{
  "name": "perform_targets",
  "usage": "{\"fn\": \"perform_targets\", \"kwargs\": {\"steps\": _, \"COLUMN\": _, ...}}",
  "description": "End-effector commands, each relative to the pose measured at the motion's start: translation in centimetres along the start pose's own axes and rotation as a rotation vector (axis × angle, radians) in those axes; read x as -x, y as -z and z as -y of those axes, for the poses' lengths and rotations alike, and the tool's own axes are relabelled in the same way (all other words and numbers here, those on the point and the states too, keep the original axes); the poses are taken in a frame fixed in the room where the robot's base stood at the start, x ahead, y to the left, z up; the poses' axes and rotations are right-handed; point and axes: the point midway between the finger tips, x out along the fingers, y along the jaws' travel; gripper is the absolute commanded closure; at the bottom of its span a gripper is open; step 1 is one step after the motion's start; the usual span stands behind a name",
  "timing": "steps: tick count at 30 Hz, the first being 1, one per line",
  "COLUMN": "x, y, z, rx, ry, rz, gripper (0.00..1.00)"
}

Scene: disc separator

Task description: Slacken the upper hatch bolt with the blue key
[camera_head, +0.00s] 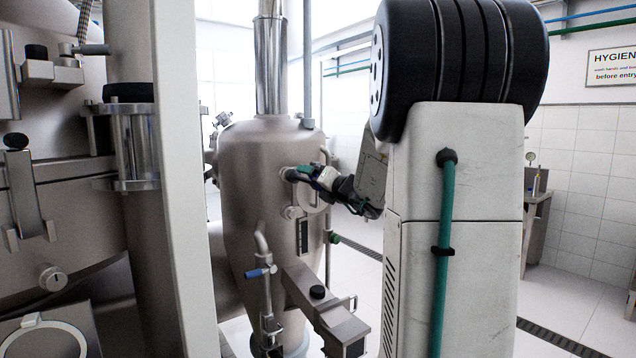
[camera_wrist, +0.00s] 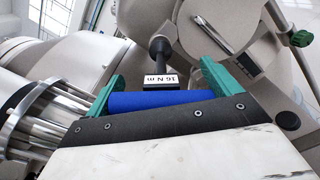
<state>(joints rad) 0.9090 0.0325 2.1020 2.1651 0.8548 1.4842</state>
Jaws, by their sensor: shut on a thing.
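My gripper (camera_wrist: 160,92) has green fingers and is shut on the blue handle of the key (camera_wrist: 160,100). The key has a black shaft and round head, with a white label reading "16 N m". In the head view, my gripper (camera_head: 322,175) is at the side of the steel vessel, and the key's dark head (camera_head: 292,174) is at the upper left of the round hatch (camera_head: 312,198). The hatch also shows in the wrist view (camera_wrist: 225,42). The upper bolt is hidden behind the key's head; I cannot tell whether they are engaged. A lower round fitting (camera_head: 292,212) is visible.
A thin green-jointed pipe (camera_wrist: 288,38) runs close to my gripper's right side. A blue-handled valve (camera_head: 262,271) and a steel box outlet (camera_head: 325,310) are below. Large steel machinery (camera_head: 60,180) and a pale post (camera_head: 183,180) stand at left.

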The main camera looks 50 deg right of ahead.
Motion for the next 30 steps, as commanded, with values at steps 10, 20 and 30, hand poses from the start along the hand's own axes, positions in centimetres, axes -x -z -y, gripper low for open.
{"fn": "perform_targets", "kwargs": {"steps": 10, "x": 0.07, "y": 0.15, "z": -0.46, "rx": 0.483, "ry": -0.009, "rz": -0.003, "gripper": 0.78}}
{"fn": "perform_targets", "kwargs": {"steps": 20, "x": 0.09, "y": 0.16, "z": -0.46, "rx": 0.565, "ry": -0.009, "rz": -0.003, "gripper": 0.78}}
{"fn": "perform_targets", "kwargs": {"steps": 30, "x": 0.87, "y": 0.14, "z": -0.42, "rx": 0.563, "ry": -0.007, "rz": -0.003, "gripper": 0.78}}
